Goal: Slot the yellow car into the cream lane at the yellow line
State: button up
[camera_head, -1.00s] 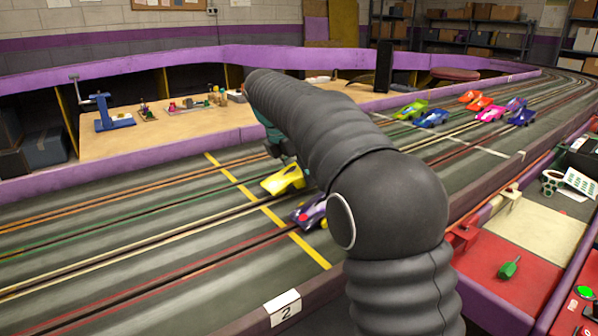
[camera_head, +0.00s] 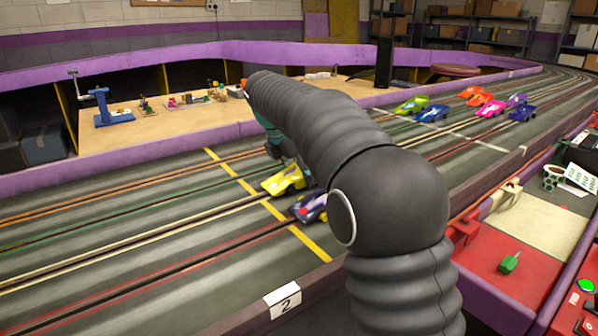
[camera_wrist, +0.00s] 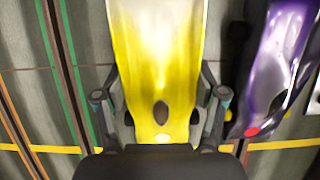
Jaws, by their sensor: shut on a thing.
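The yellow car (camera_head: 284,180) is at the yellow line (camera_head: 234,178) in the head view, over or on the track by the cream lane (camera_head: 150,232). In the wrist view the yellow car (camera_wrist: 155,60) fills the middle, with a finger of my gripper (camera_wrist: 160,108) on each side. My gripper is shut on it. The yellow line (camera_wrist: 275,145) crosses the bottom of the wrist view. The car's underside and the cream slot beneath it are hidden, so I cannot tell whether it sits in the slot.
A purple car (camera_head: 310,207) stands close on the near side; it also shows at right in the wrist view (camera_wrist: 280,65). Green (camera_head: 412,105), blue (camera_head: 432,114), pink (camera_head: 490,109) and other cars stand farther along the track. The track left of the line is clear.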

jog(key=shift+f, duration=0.2)
jog(key=o, duration=1.4)
jog(key=shift+c, duration=0.2)
jog(key=v, duration=1.2)
